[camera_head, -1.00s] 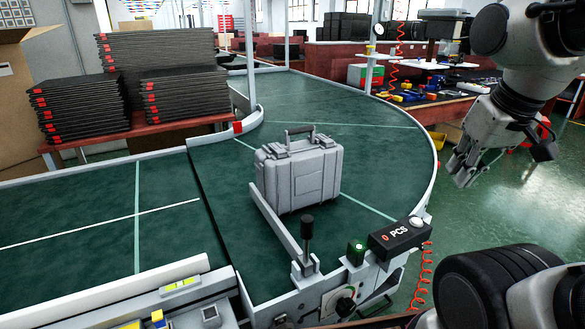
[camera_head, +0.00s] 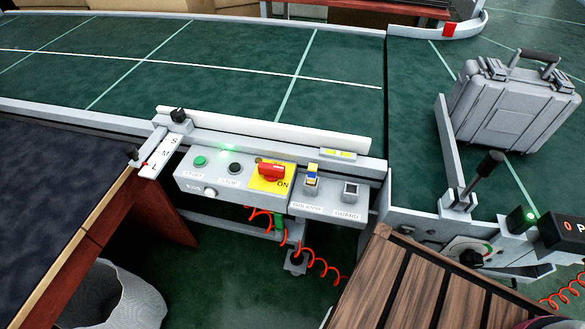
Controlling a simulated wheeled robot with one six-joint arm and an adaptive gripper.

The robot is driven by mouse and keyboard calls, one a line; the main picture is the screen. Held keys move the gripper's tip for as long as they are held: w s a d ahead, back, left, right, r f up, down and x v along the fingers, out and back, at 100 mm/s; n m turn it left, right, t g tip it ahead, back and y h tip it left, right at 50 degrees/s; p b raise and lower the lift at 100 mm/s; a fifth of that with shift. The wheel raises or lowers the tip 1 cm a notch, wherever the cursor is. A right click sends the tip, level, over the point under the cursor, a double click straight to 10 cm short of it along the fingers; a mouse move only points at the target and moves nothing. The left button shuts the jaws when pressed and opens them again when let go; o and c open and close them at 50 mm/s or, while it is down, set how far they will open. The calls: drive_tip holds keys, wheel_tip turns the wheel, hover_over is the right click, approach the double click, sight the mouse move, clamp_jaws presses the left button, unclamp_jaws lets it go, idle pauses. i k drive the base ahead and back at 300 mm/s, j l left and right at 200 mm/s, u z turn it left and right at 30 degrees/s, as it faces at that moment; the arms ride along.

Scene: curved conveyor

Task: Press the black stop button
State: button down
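The black stop button (camera_head: 235,168) is a small round black cap on top of a grey control box (camera_head: 208,187) at the near edge of the conveyor. A label that appears to read STOP sits below it. A green button (camera_head: 200,161) is to its left, and a red switch on a yellow plate (camera_head: 271,172) is to its right. Nothing covers the black button. My gripper is outside the picture now.
The green conveyor (camera_head: 190,60) runs behind the box, with a grey case (camera_head: 512,108) at right beside a black-knobbed lever (camera_head: 486,165). A dark-topped table (camera_head: 60,190) is at left and a slatted wooden surface (camera_head: 420,290) at lower right. Red coiled cables hang below.

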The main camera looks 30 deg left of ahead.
sight(235, 167)
drive_tip(key=l+u, duration=0.1)
drive_tip(key=u, duration=0.6)
drive_tip(key=k+l+u, duration=0.1)
drive_tip(key=u, duration=0.3)
drive_tip(key=i+j+u, duration=0.15)
drive_tip(key=u, duration=0.45)
